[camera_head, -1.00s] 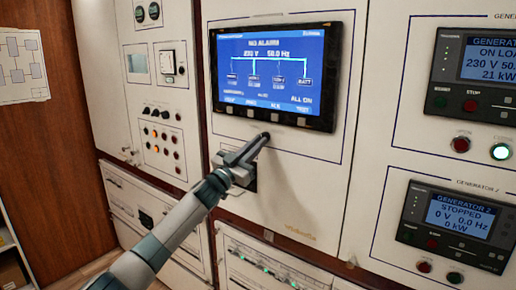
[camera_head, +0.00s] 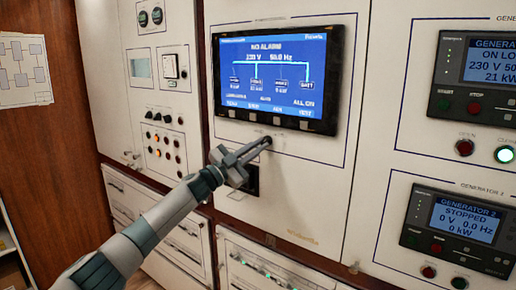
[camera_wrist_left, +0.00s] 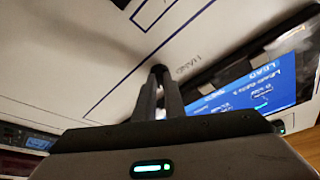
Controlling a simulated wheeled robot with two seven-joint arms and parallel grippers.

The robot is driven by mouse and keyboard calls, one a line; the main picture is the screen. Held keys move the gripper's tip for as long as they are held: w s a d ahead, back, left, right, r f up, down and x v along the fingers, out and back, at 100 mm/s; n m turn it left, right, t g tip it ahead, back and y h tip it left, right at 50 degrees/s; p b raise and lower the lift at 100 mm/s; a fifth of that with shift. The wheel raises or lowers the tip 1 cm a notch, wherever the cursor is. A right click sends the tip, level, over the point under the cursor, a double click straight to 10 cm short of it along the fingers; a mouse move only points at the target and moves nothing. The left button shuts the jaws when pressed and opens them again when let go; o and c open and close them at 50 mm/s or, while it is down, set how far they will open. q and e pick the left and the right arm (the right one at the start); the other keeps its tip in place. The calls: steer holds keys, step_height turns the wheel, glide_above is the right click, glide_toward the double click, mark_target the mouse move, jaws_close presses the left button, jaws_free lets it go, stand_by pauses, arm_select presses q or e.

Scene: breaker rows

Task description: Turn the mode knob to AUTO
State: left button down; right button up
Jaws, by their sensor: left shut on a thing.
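The mode knob (camera_head: 267,139) is a small dark knob on the cream panel just below the large display. My left gripper (camera_head: 262,145) reaches it from the lower left, its two grey fingers shut on the knob. In the left wrist view the dark knob (camera_wrist_left: 159,69) shows between the fingertips (camera_wrist_left: 160,78). A label that looks like HAND (camera_wrist_left: 188,62) is printed beside it. The fingers largely cover the knob, so I cannot tell where its pointer stands. My right gripper is not in view.
The blue display (camera_head: 275,76) reads NO ALARM, 230 V and 50.0 Hz. A dark square fitting (camera_head: 252,180) sits below the knob, behind my gripper. Generator controllers (camera_head: 460,230) are on the right panel. Small knobs and lamps (camera_head: 163,140) are on the left panel.

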arm_select(q)
steer(key=shift+f, duration=0.1)
steer(key=c, duration=1.8)
jaws_free()
steer(key=shift+c, duration=0.2)
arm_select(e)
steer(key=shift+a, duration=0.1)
arm_select(q)
steer(key=shift+a, duration=0.1)
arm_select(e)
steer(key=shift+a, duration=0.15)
